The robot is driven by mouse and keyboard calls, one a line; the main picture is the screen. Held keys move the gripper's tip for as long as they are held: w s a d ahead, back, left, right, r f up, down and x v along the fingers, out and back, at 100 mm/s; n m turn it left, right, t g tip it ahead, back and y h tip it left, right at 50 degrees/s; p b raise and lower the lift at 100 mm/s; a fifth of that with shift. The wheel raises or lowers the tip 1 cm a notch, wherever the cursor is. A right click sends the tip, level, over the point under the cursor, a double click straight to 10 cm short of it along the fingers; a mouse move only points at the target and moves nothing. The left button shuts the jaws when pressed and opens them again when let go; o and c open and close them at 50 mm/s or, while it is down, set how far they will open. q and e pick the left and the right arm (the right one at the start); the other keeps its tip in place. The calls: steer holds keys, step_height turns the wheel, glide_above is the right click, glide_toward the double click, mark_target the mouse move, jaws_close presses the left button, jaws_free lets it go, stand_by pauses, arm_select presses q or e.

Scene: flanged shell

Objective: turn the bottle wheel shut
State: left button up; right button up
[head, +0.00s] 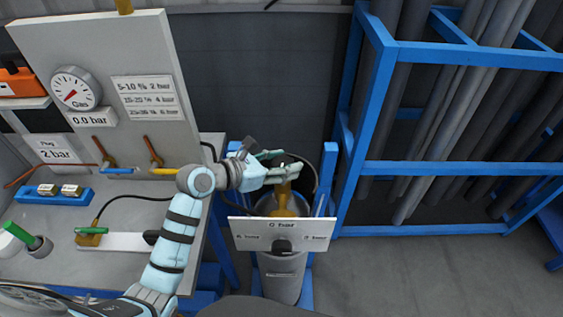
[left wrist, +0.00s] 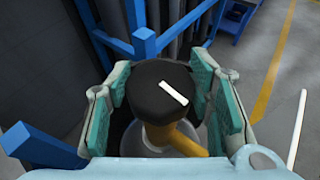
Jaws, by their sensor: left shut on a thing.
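The bottle wheel (left wrist: 158,88) is a black knob with a white mark on top, seen in the left wrist view above a brass valve (left wrist: 178,137). My left gripper (head: 283,169) reaches over the bottle from the left. Its teal-padded fingers (left wrist: 160,92) are closed around the wheel from both sides. In the head view the fingers mostly hide the wheel; the brass valve (head: 284,200) shows below them. The grey gas bottle (head: 281,282) stands upright in a blue stand. My right gripper is not in view.
A white plate reading 0 bar (head: 246,240) with a black knob (head: 281,246) stands before the bottle. A grey workbench (head: 130,212) with a gauge panel (head: 160,60) is at left; the gas dial (head: 76,88) reads 0.0 bar. A blue rack (head: 460,168) of pipes is at right.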

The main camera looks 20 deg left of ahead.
arm_select(q)
steer(key=m+g+h, duration=0.3)
steer(key=m+g, duration=0.2)
steer(key=shift+f+h, duration=0.1)
steer(key=shift+h, duration=0.2)
steer(key=shift+m+g+h+b, duration=0.35)
steer(key=shift+m+g+h, duration=0.05)
steer(key=shift+m+g, duration=0.5)
steer(key=m+g+b, duration=0.1)
steer(key=g+b, duration=0.1)
steer(key=b, duration=0.1)
steer(key=m+g+b, duration=0.1)
steer(key=m+b, duration=0.1)
steer(key=m+g+b, duration=0.2)
steer(key=b, duration=0.1)
steer(key=shift+f+g+b, duration=0.3)
steer(key=shift+b, duration=0.05)
steer(key=shift+r+m+g+b, duration=0.15)
steer(key=shift+m+g+b, duration=0.15)
steer(key=shift+g+b, duration=0.3)
steer(key=o, duration=1.2)
steer(key=shift+c, duration=0.2)
steer(key=shift+r, duration=0.1)
